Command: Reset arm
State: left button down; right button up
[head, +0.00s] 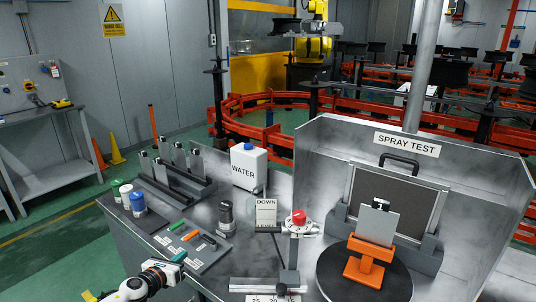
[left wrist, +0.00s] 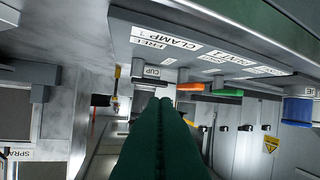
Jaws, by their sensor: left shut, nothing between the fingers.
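My left arm comes in at the bottom left of the head view. Its gripper (head: 180,257) has green fingertips, near the front left edge of the workbench (head: 130,240) and close to the labelled tool board (head: 208,255). In the left wrist view the green fingers (left wrist: 155,108) are together, with nothing held between them. That view is upside down, and the board with its labels (left wrist: 165,38) shows along the top. My right gripper is in neither view.

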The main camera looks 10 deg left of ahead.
pick_arm(q)
jog(key=s+d+f+n+g+y, duration=0.1)
jog(key=s+d+n+y, duration=0.1)
jog(key=s+d+n, duration=0.45)
jog(key=s+d+f+n+y, duration=0.2)
jog(key=s+d+n+y, duration=0.15)
jog(key=s+n, duration=0.6)
jog(key=s+d+n+g+h, duration=0.25)
jog(key=s+n+g, duration=0.75)
jog(key=s+n, duration=1.25)
jog(key=s+f+m+g, duration=0.1)
jog(key=s+f+m, duration=0.1)
jog(key=f, duration=1.1)
jog(key=s+f+m, duration=0.2)
jog(key=s+f, duration=0.1)
jog(key=f, duration=1)
jog(key=s+a+f+g, duration=0.1)
jog(key=s+a+f, duration=0.1)
jog(key=s+f, duration=1.3)
jog(key=shift+s+a, duration=0.2)
jog(key=shift+s, duration=0.15)
